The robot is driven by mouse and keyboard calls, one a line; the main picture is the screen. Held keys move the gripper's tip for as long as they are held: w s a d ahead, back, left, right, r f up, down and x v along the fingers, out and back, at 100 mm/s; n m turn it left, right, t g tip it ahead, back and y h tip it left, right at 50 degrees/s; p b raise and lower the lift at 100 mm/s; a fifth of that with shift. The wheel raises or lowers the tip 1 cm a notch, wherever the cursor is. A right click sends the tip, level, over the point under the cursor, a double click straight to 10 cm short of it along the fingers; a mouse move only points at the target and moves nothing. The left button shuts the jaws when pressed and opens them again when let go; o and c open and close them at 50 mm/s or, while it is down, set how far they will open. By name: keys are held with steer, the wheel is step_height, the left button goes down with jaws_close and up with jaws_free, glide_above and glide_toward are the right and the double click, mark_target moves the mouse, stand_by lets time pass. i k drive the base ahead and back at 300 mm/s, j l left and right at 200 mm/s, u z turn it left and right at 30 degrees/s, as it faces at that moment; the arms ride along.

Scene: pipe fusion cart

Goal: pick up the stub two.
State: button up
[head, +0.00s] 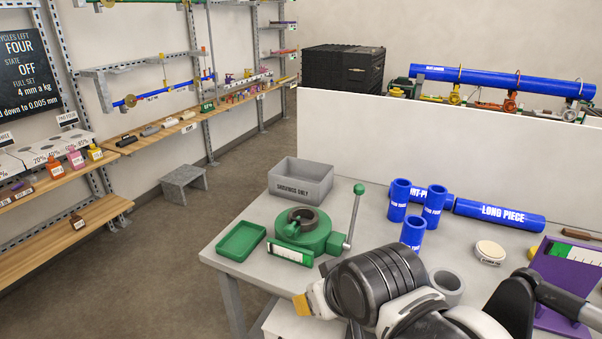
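Three short blue stubs stand upright on the grey table: one at the back left (399,200), one at the back right (434,206) and one in front (412,234). Each has white lettering too small to read, so I cannot tell which is stub two. My arm, dark and white, fills the lower middle and hides part of the table front. A tan-tipped end (302,304) at its left may be my gripper, left of and nearer than the stubs. Its fingers cannot be made out, and nothing is seen held in it.
Behind the stubs lie blue pipes, including the long piece (499,214). A green clamp with a lever (312,232), a green tray (240,241) and a grey shavings bin (300,180) stand left. A grey ring (447,287) and round disc (489,251) are right. A white panel (450,140) rises behind.

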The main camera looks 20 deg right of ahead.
mark_target(412, 235)
steer(key=l+z, duration=0.2)
steer(key=z, duration=0.9)
